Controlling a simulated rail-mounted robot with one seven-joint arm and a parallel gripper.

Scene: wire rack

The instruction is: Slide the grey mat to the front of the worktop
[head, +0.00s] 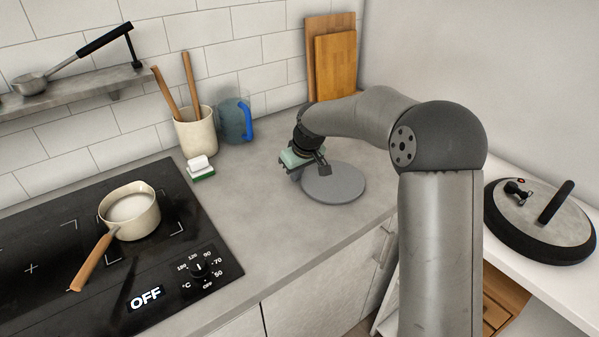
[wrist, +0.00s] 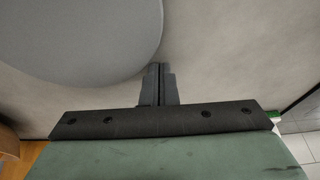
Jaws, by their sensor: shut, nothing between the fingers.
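The grey mat (head: 338,184) is a flat round disc on the grey worktop, near its front edge in the head view. In the wrist view the mat (wrist: 85,40) fills the upper left. My gripper (head: 324,171) is low over the worktop at the mat's back left rim. In the wrist view my gripper (wrist: 158,72) has its fingers together with nothing between them. The fingertips lie just beside the mat's edge there. Whether they touch the mat or the worktop I cannot tell.
A black hob (head: 60,255) with a cream saucepan (head: 130,212) is at the left. A utensil pot (head: 195,132), a blue-handled jug (head: 235,122), a sponge (head: 200,168) and wooden boards (head: 335,67) stand along the back.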

